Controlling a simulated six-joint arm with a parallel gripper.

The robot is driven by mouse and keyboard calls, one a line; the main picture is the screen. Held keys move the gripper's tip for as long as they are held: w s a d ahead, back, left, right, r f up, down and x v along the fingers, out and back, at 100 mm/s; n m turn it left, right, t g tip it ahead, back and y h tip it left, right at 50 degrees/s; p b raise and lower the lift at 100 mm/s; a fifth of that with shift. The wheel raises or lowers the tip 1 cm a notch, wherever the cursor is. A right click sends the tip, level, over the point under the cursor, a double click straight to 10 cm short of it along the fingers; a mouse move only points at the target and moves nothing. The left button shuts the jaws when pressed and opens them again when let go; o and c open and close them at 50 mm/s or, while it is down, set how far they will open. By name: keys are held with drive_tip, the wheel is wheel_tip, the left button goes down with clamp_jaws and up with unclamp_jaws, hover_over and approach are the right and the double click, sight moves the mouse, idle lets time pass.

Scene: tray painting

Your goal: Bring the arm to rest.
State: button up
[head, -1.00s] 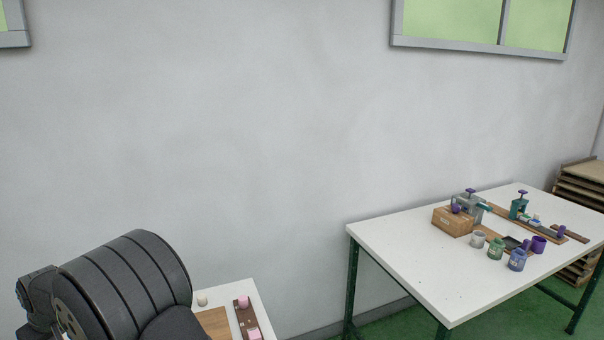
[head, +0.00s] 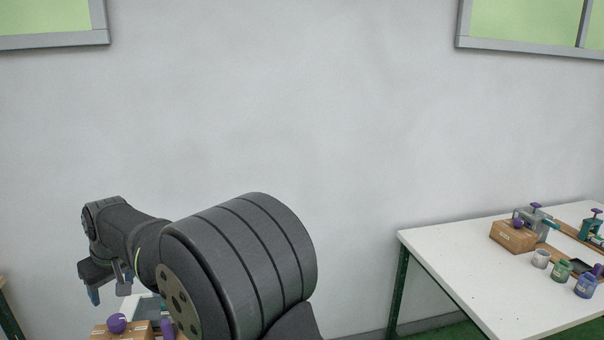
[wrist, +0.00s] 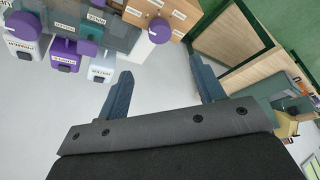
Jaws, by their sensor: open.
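My gripper (head: 108,290) hangs at the end of my bent arm, at the left of the head view, its blue fingertips pointing down. In the wrist view my gripper (wrist: 163,85) has its two blue fingers wide apart. Nothing is between them but a pale grey surface some way beyond. It touches nothing that I can see.
A cardboard box (head: 138,330) and a purple ball-shaped knob (head: 117,323) are below my gripper. The wrist view shows a purple labelled container (wrist: 66,56) and a white one (wrist: 102,68). A white table (head: 450,262) at right holds another box (head: 513,236) and paint jars.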

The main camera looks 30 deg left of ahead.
sight(115, 319)
drive_tip(key=x, duration=1.3)
drive_tip(key=shift+s+a+f, duration=0.1)
drive_tip(key=shift+a+f, duration=0.05)
drive_tip(key=shift+f, duration=0.1)
drive_tip(key=shift+r+m, duration=0.15)
drive_tip(key=shift+m, duration=0.45)
drive_tip(key=shift+s+m+t, duration=0.1)
drive_tip(key=shift+m+t, duration=0.7)
drive_tip(key=shift+m, duration=0.9)
drive_tip(key=m, duration=0.2)
drive_tip(key=m+t+h, duration=0.1)
drive_tip(key=m, duration=0.1)
drive_tip(key=shift+s+m+t, duration=0.1)
drive_tip(key=shift+m+t, duration=0.2)
drive_tip(key=shift+m, duration=0.1)
drive_tip(key=v, duration=0.8)
drive_tip(key=shift+r, duration=0.35)
drive_tip(key=shift+s, duration=0.1)
